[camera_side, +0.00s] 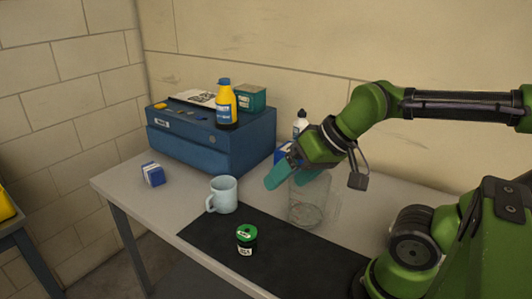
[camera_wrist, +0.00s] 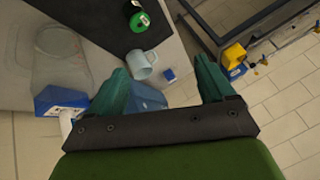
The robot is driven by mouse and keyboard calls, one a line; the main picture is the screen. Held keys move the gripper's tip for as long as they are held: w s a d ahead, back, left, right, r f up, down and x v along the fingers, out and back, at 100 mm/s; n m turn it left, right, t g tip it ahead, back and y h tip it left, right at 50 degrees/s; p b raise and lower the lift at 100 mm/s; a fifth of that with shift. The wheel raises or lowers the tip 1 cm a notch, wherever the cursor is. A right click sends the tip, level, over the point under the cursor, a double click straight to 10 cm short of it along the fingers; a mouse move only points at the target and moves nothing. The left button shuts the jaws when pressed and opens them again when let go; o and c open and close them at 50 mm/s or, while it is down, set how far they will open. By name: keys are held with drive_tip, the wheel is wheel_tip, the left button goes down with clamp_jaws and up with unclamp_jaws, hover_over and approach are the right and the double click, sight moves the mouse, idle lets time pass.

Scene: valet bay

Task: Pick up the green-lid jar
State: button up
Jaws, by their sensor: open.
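The green-lid jar (camera_side: 246,239) is a small dark jar with a pale label and a bright green lid. It stands upright on the black mat (camera_side: 205,241) near the table's front edge. It also shows at the top of the wrist view (camera_wrist: 139,21). My gripper (camera_side: 293,178) has teal fingers and is raised above the table, behind and to the right of the jar, apart from it. In the wrist view the two fingers (camera_wrist: 165,88) are spread wide with nothing held between them.
A pale blue mug (camera_side: 225,195) stands just behind the jar. A clear glass container (camera_side: 306,203) stands right of it, below my gripper. A blue toolbox (camera_side: 225,145) at the back carries a yellow bottle (camera_side: 226,105) and a green box (camera_side: 251,97). A small blue box (camera_side: 153,174) lies left.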

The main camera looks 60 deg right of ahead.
drive_tip(key=g+h, duration=0.2)
drive_tip(key=g, duration=0.5)
hover_over(247, 231)
wheel_tip(247, 231, down, 7)
drive_tip(key=shift+m, duration=0.4)
drive_tip(key=f, duration=0.9)
drive_tip(key=shift+s+f, duration=0.25)
drive_tip(key=shift+s, duration=0.05)
drive_tip(key=shift+w+f, duration=0.15)
drive_tip(key=shift+f, duration=1.5)
drive_tip(key=shift+w+f, duration=0.1)
drive_tip(key=shift+f, duration=1.5)
drive_tip(key=c, duration=1.1)
